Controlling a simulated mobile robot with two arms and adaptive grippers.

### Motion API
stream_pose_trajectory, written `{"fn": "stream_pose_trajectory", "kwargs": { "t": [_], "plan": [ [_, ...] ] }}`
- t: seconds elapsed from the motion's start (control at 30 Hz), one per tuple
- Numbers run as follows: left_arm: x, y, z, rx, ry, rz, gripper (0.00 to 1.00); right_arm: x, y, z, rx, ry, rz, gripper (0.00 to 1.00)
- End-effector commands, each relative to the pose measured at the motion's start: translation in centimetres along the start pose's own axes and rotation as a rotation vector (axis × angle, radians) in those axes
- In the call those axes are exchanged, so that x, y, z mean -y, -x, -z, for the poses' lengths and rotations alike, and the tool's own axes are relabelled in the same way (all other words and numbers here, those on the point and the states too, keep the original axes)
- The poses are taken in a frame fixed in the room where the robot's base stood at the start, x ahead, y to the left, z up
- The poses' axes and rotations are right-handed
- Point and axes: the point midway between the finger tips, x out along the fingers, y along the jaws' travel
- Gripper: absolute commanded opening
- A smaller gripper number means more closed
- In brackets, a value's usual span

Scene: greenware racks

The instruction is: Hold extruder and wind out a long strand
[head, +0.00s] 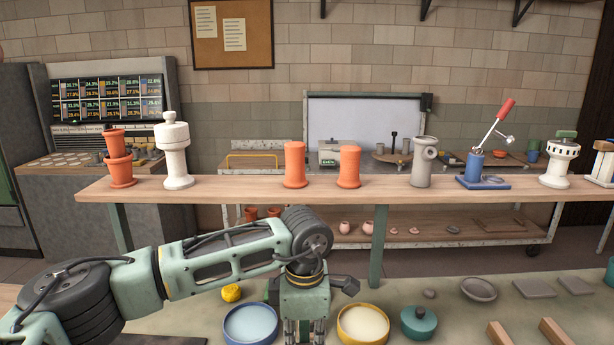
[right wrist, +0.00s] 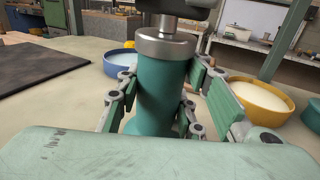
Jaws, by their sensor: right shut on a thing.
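The extruder (right wrist: 160,88) is an upright teal cylinder with a metal collar and a thin metal stem on top. A dark part above the stem is cut off by the top edge of the right wrist view. My right gripper (right wrist: 163,76) has its fingers on both sides of the barrel and is shut on it. My left gripper (head: 305,328) points down between two bowls in the head view. Its fingertips are cut off by the bottom edge, so its grip is unclear. The extruder and right gripper do not show in the head view. I see no strand.
A blue bowl (head: 225,332) and a yellow bowl (head: 343,332) flank my left gripper. A yellow lump (head: 231,293), a teal lidded pot (head: 419,323) and grey slabs (head: 534,287) lie on the table. A raised shelf (head: 240,187) with pots and tools runs behind.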

Motion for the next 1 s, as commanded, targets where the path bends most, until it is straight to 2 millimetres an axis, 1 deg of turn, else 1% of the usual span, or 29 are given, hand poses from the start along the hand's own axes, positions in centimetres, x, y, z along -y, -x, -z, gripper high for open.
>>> {"fn": "stream_pose_trajectory", "kwargs": {
  "t": [0.03,0.13,0.53,1.0],
  "plan": [
    [0.3,0.1,-0.1,0.0,-0.004,0.007,0.13,0.3,0.0,0.1,-0.002,-0.001,0.005,0.01],
    [0.2,0.1,-0.1,0.0,-0.004,0.006,0.21,0.2,0.0,0.1,-0.002,-0.001,0.005,0.01],
    [0.0,0.3,0.0,0.001,0.0,0.001,0.22,0.1,0.0,0.0,0.0,-0.001,0.001,0.01],
    [-0.1,3.8,-0.1,0.001,-0.001,0.0,0.22,0.0,0.0,0.0,0.001,-0.002,0.0,0.01]
  ]
}}
